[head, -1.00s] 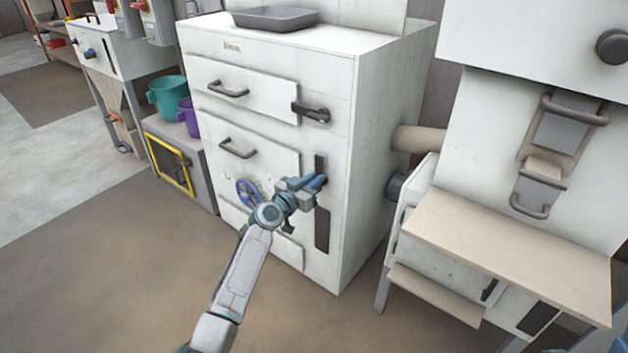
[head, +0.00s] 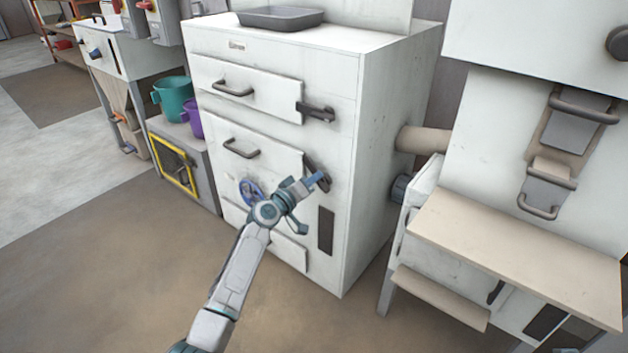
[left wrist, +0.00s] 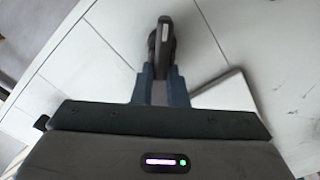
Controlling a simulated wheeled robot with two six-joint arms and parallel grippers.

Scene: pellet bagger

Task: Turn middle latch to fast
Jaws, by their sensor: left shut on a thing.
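The middle latch (head: 312,163) is a dark handle at the right edge of the middle door of the white cabinet (head: 345,130). It is tilted, its upper end leaning to the left. My left gripper (head: 318,180) is shut on its lower part and hides some of it. In the left wrist view the blue fingers of the left gripper (left wrist: 160,88) close on the dark latch (left wrist: 163,40).
Drawer-type handles (head: 240,148) stick out from the doors. A beige shelf (head: 520,250) stands at the right. The floor in front of the cabinet is clear.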

